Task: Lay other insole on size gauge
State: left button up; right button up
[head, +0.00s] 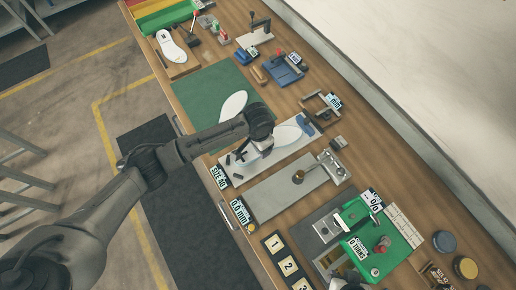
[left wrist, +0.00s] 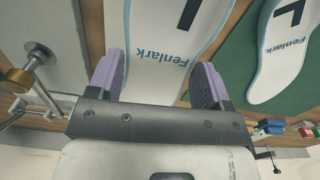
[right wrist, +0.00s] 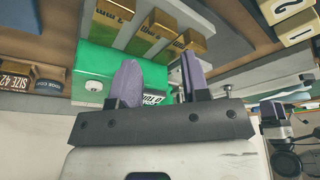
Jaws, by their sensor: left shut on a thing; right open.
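A white insole marked Fenlark (left wrist: 168,38) lies between the purple fingers of my left gripper (left wrist: 160,64), which is shut on it across its width. In the head view this insole (head: 287,136) is over the pale size gauge plate (head: 262,168), partly hidden by my left wrist. I cannot tell whether it touches the plate. A second white insole (head: 233,104) lies on the green mat (head: 203,92); it also shows in the left wrist view (left wrist: 284,46). My right gripper (right wrist: 160,66) is open and empty near the green device (head: 388,250).
A grey plate with a brass-knobbed gauge (head: 270,195) lies beside the size gauge. Numbered tiles (head: 287,265) are near the front edge. A blue fixture (head: 283,68) and a clamp stand (head: 258,30) stand farther off. Another white insole (head: 171,46) lies on a wooden board.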

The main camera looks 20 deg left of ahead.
pick_arm(q)
jog(key=shift+f, duration=0.25)
pick_arm(e)
jog(key=shift+d, duration=0.15)
pick_arm(q)
notch_tip(320, 180, down, 3)
pick_arm(e)
jog(key=shift+f, duration=0.25)
pick_arm(q)
jog(key=shift+f, duration=0.3)
jog(key=shift+f, duration=0.1)
jog(key=o, duration=0.9)
